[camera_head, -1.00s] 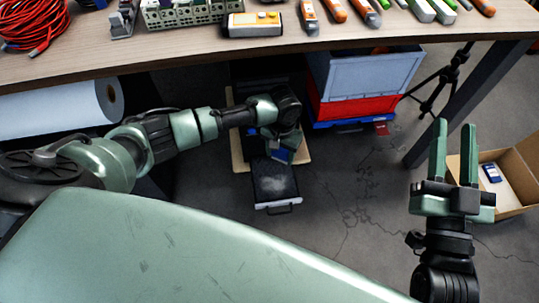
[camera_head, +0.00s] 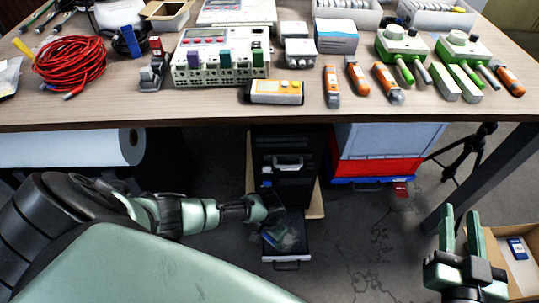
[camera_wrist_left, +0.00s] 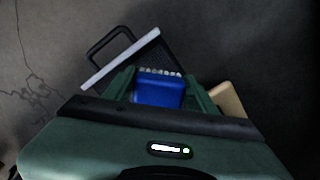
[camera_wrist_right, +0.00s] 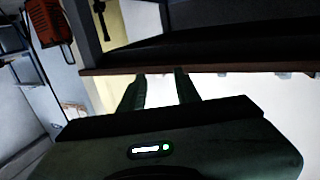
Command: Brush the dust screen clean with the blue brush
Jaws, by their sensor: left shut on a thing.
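The dust screen (camera_head: 298,246) is a dark mesh panel with a pale front edge and a handle, sticking out low from a black cabinet under the table. It also shows in the left wrist view (camera_wrist_left: 182,52). My left gripper (camera_head: 272,232) is shut on the blue brush (camera_wrist_left: 158,92) and holds it over the screen, bristles toward the mesh. I cannot tell whether the bristles touch it. My arm and gripper hide part of the screen. My right gripper (camera_head: 461,222) is open and empty, to the right below the table's front edge; it also shows in the right wrist view (camera_wrist_right: 160,90).
The black cabinet (camera_head: 284,145) stands under the table (camera_head: 110,115). Stacked grey and red crates (camera_head: 378,170) stand right of it. A cardboard box (camera_head: 500,255) lies beside my right gripper. A tripod and table leg stand at the right. Tools and devices crowd the tabletop.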

